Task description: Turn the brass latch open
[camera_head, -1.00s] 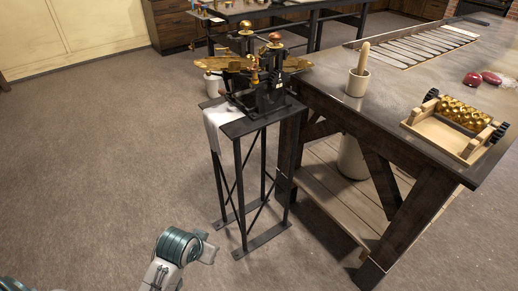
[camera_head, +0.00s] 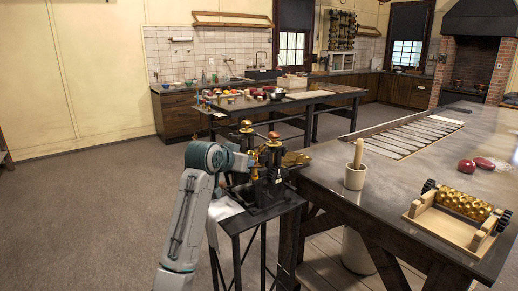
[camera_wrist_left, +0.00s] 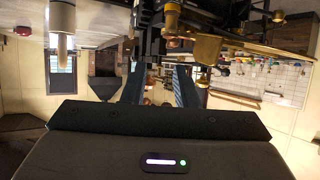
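The drop roller machine (camera_head: 266,190) is a black frame with brass parts and brass and copper knobs on top, standing on a small dark stand (camera_head: 258,216). Its brass parts, including a brass bar (camera_wrist_left: 207,50), also show in the left wrist view, which is upside down. I cannot tell which brass piece is the latch. My left arm covers the machine's left side in the head view. My left gripper (camera_wrist_left: 160,82) is at the machine, its two fingers apart with a gap between them; nothing is clearly held. Whether it touches brass is unclear. My right gripper is not in view.
A big dark workbench (camera_head: 400,180) stands close on the right, with a mortar and pestle (camera_head: 355,175) and a wooden cradle with a brass roller (camera_head: 460,215). A pale cloth (camera_head: 224,209) hangs on the stand. Open floor lies left.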

